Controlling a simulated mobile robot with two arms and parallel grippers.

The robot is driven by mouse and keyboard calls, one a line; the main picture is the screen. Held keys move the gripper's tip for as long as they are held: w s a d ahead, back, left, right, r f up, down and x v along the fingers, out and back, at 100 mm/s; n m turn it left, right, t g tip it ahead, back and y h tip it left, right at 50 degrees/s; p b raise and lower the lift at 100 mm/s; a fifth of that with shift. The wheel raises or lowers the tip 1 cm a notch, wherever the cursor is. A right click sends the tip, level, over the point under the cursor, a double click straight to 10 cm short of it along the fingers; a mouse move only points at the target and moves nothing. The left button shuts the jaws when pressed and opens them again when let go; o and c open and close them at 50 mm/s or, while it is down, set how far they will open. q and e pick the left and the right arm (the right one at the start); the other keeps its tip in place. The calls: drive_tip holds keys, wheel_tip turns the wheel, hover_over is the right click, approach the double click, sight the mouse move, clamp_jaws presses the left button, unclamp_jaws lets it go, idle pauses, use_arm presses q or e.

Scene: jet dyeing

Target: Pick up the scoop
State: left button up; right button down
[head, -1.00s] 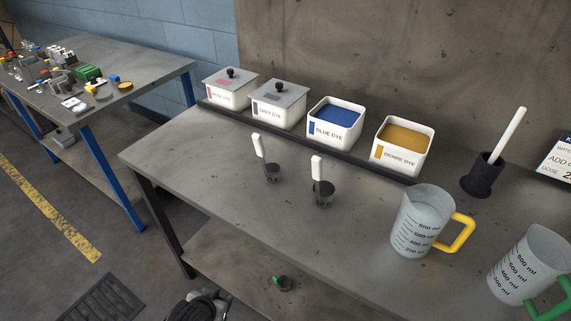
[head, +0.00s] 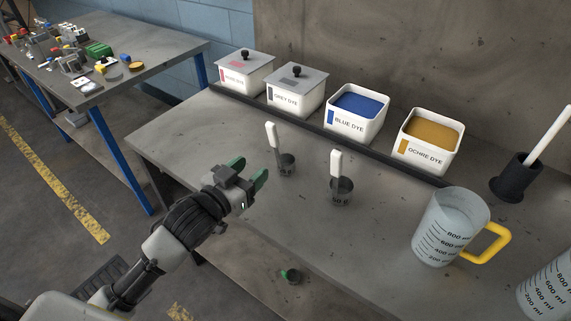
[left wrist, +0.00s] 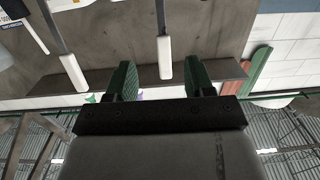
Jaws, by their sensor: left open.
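Two scoops with dark grey cups and upright white handles stand on the table. The left scoop (head: 287,165) is smaller; the right scoop (head: 341,191) has a marking on its cup. My left gripper (head: 249,173) has green fingers and is open and empty, just left of the left scoop and apart from it. In the left wrist view, one white scoop handle (left wrist: 164,60) shows ahead of the gap between the open fingers (left wrist: 161,80). The other white handle (left wrist: 74,73) lies left of the fingers. My right gripper is not in view.
Lidded containers, a blue dye box (head: 357,113) and an ochre dye box (head: 429,141) line the back. A measuring jug (head: 447,228) with a yellow handle and a dark holder (head: 515,178) stand to the right.

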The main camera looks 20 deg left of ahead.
sight(272, 142)
use_arm(q)
drive_tip(key=shift+t+h, duration=0.3)
drive_tip(key=w, duration=0.1)
drive_tip(key=w+d+r, duration=0.1)
drive_tip(key=w, duration=0.1)
drive_tip(key=w+p, duration=0.1)
drive_tip(key=w, duration=0.1)
drive_tip(key=shift+w+d+r, duration=0.15)
drive_tip(key=shift+d+r, duration=0.1)
drive_tip(key=shift+d, duration=0.1)
drive_tip(key=shift+w+d+f, duration=0.1)
drive_tip(key=shift+w, duration=0.25)
drive_tip(key=p+x, duration=0.1)
drive_tip(key=x, duration=0.4)
drive_tip(key=shift+w, duration=0.15)
clamp_jaws()
